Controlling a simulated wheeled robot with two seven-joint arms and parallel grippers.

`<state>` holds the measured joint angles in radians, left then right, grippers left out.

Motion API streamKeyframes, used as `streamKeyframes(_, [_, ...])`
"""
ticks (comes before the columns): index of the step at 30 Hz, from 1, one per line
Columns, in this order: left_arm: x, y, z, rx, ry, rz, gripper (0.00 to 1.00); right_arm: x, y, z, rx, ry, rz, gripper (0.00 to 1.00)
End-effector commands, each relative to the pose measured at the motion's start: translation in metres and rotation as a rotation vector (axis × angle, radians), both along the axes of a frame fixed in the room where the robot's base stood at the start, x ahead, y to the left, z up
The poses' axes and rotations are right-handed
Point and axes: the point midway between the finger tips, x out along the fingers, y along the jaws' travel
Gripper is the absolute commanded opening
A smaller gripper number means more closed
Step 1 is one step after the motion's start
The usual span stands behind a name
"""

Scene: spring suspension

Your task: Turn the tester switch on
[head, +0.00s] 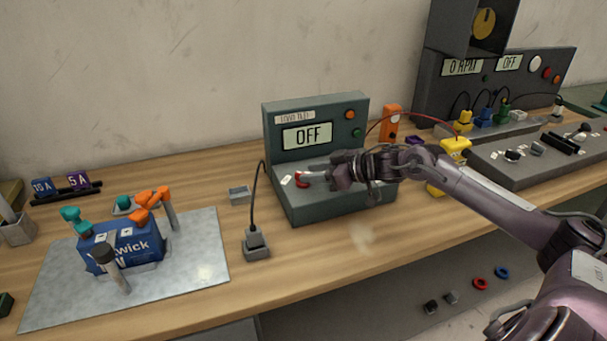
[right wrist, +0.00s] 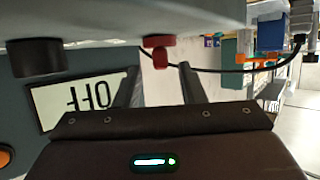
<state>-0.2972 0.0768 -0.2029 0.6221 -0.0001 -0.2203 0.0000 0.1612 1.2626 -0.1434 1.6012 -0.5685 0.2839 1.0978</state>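The tester (head: 330,203) is a dark green-grey box on the bench whose display (head: 307,136) reads OFF. A red switch (head: 301,182) sits at the left of its lower front part, partly hidden by my right gripper (head: 318,177). In the right wrist view, which is upside down, the red switch (right wrist: 157,50) shows between the two spread fingers of the right gripper (right wrist: 158,72), near their tips. The gripper is open and holds nothing; whether a finger touches the switch I cannot tell. My left gripper is not in view.
A grey plug block (head: 256,243) with a cable stands left of the tester. A metal mat (head: 205,265) with a blue box (head: 128,248) lies further left. A yellow device (head: 455,150) and a grey control panel (head: 510,166) stand right, near my right arm.

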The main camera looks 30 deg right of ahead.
Motion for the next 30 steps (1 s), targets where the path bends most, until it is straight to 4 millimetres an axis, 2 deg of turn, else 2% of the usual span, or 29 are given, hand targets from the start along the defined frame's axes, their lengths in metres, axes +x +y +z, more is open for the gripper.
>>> streamKeyframes(9, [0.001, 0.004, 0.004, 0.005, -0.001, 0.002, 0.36, 0.022, 0.014, -0.008, 0.001, -0.003, 0.001, 0.36])
streamKeyframes(22, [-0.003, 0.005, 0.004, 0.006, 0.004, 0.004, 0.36, 0.025, 0.017, -0.012, -0.002, 0.000, 0.004, 0.36])
streamKeyframes(30, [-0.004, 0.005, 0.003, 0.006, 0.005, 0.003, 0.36, 0.025, 0.017, -0.012, -0.002, 0.000, 0.004, 0.01])
